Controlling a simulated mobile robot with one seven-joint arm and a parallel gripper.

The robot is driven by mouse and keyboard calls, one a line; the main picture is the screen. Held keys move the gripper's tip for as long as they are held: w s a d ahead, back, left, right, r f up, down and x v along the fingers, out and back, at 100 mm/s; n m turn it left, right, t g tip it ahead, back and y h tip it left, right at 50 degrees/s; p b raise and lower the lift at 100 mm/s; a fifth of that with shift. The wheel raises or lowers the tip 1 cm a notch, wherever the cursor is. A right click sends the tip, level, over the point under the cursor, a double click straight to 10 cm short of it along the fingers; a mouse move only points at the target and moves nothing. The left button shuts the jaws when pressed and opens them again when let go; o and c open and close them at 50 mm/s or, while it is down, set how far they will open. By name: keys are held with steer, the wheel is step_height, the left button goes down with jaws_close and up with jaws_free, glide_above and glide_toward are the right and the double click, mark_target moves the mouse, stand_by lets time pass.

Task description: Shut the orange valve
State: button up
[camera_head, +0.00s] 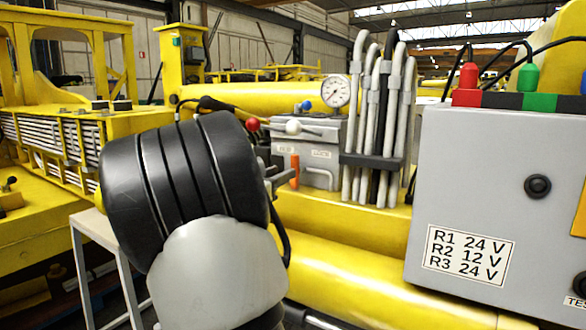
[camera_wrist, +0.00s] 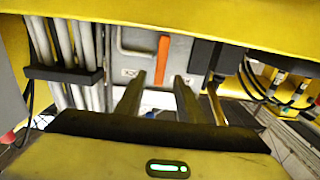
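The orange valve (camera_head: 295,170) is a narrow upright lever on the front of a grey valve block (camera_head: 318,150) in the head view. In the wrist view the orange valve (camera_wrist: 162,58) shows ahead, between and beyond the fingertips. My gripper (camera_wrist: 157,88) is open and empty, with its two dark fingers apart on either side of the valve's line. The valve appears apart from both fingers, though the exact distance is hard to tell. In the head view my dark wrist and forearm hide most of the gripper, just left of the valve.
Grey hoses (camera_head: 376,120) in a dark bracket stand right of the block. A pressure gauge (camera_head: 336,91) and a red-knobbed lever (camera_head: 253,124) sit near its top. A grey control box (camera_head: 500,200) fills the right. A yellow boom (camera_head: 370,280) runs below.

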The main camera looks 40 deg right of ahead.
glide_above(295, 188)
steer(key=w, duration=0.1)
steer(key=shift+d, duration=0.4)
jaws_close()
